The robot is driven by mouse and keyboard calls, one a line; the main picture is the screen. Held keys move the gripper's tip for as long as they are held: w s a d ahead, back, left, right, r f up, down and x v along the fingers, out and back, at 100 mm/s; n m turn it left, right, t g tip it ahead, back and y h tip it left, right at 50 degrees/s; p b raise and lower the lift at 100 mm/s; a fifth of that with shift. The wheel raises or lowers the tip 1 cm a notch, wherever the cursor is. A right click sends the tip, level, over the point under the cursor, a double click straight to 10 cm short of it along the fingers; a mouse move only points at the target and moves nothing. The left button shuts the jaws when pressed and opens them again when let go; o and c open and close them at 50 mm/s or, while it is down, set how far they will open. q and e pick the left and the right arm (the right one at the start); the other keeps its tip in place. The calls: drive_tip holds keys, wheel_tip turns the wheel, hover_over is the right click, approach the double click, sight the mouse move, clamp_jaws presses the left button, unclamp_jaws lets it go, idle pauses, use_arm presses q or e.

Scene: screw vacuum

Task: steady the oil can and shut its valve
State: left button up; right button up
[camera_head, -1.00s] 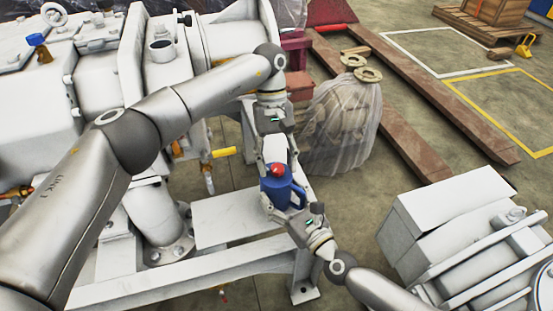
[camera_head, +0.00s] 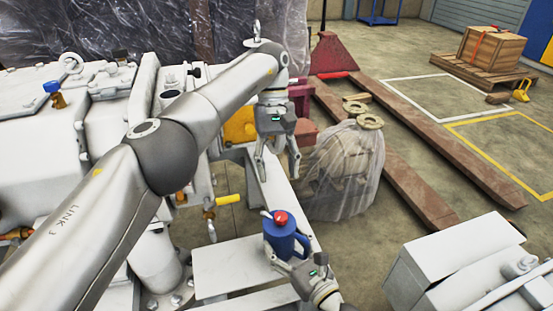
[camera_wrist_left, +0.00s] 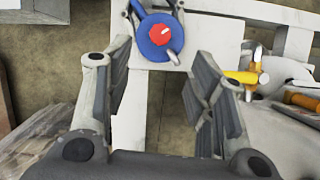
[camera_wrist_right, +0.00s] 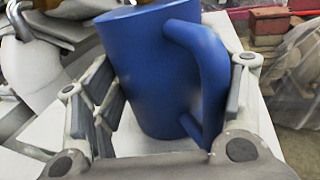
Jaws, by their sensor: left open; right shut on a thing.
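The blue oil can (camera_head: 284,239) stands upright on a white plate of the machine frame in the head view. Its red valve knob (camera_head: 281,218) is on top and shows a light mark in the left wrist view (camera_wrist_left: 160,36). My right gripper (camera_head: 283,262) is shut on the can low on its near side; in the right wrist view the can's blue body (camera_wrist_right: 150,70) and handle lie between its fingers. My left gripper (camera_head: 278,172) is open and empty, pointing down, above and behind the can. In the left wrist view the knob lies beyond the open fingertips.
A yellow-handled valve (camera_head: 229,199) sits on the white machine left of the can. A plastic-wrapped object (camera_head: 342,172) stands behind right. White equipment (camera_head: 455,265) is at lower right. Bare floor (camera_head: 390,225) lies between them.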

use_arm(q)
drive_tip(key=shift+v, duration=0.8)
drive_tip(key=shift+s, duration=0.1)
use_arm(e)
drive_tip(key=o, duration=1.4)
drive_tip(key=shift+c, duration=0.2)
